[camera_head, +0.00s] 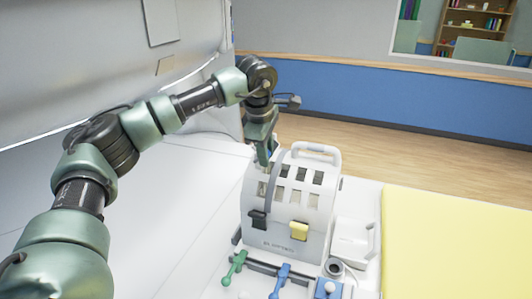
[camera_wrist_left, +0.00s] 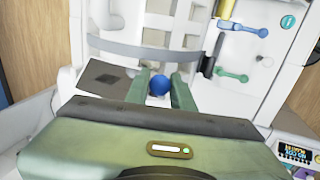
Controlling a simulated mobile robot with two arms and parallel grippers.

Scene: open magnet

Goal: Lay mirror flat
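A white head coil (camera_head: 287,215) with several window slots and a handle on top stands on the white table. My left gripper (camera_head: 264,155) reaches down to its upper left side, beside a grey curved band (camera_head: 275,178). In the left wrist view its two green fingers (camera_wrist_left: 160,88) are close together on either side of a blue ball knob (camera_wrist_left: 159,84). The knob fills the gap, and the fingers appear shut on it. A dark grey tilted plate (camera_wrist_left: 106,79), possibly the mirror, lies left of the fingers; its far side is hidden. My right gripper is not in view.
Green (camera_head: 234,267) and blue (camera_head: 280,279) levers stick out at the coil's front. A yellow pad (camera_head: 455,240) lies to the right. The scanner's large grey wall (camera_head: 95,60) is close to my arm at upper left.

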